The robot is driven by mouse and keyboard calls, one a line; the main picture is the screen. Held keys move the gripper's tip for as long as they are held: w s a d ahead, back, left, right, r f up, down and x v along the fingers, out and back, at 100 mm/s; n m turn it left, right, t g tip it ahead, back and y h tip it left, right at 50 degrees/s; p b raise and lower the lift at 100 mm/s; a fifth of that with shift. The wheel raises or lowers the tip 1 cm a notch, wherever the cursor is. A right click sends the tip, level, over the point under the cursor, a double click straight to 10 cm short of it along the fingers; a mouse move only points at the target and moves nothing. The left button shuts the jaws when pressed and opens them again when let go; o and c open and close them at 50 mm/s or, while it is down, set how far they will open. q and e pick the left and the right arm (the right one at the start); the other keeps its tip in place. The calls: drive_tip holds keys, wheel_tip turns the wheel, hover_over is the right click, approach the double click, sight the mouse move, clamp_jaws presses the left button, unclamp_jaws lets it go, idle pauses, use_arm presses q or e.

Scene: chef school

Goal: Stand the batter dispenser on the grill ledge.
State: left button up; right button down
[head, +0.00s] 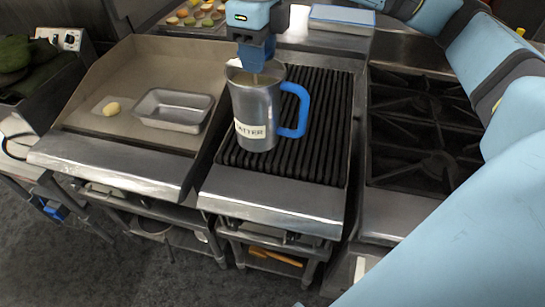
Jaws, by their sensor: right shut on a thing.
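The batter dispenser (257,115) is a steel jug with a blue side handle and a label whose visible letters read "ATTER". It is upright over the ribbed grill grate (325,130), left of its middle. I cannot tell whether its base touches the grate. My right gripper (256,66) comes from above and is shut on the dispenser at its open top; the fingertips are partly hidden by the rim. The grill ledge (270,205) is the bare steel strip along the front of the grate. My left gripper is out of view.
Left of the grill is a flat griddle (120,75) with a metal tray (174,110) and a small yellow item (111,109) on a pale square. A burner stove (430,130) stands at right. A lidded pan (342,17) sits behind. The front ledge is clear.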

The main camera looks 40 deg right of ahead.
sight(265, 122)
drive_tip(key=shift+s+d+r+m, duration=0.1)
drive_tip(key=shift+s+r+m, duration=0.15)
drive_tip(key=shift+m, duration=0.35)
drive_tip(key=shift+s+d+r+m, duration=0.1)
drive_tip(key=shift+s+r+m, duration=0.15)
drive_tip(key=shift+m, duration=0.35)
drive_tip(key=shift+f, duration=0.3)
wheel_tip(265, 122, down, 15)
use_arm(q)
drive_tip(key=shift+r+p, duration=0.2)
drive_tip(key=shift+p, duration=0.2)
use_arm(e)
drive_tip(key=shift+f, duration=2.2)
drive_tip(key=shift+f, duration=0.15)
drive_tip(key=c, duration=0.8)
unclamp_jaws()
drive_tip(key=shift+s, duration=0.1)
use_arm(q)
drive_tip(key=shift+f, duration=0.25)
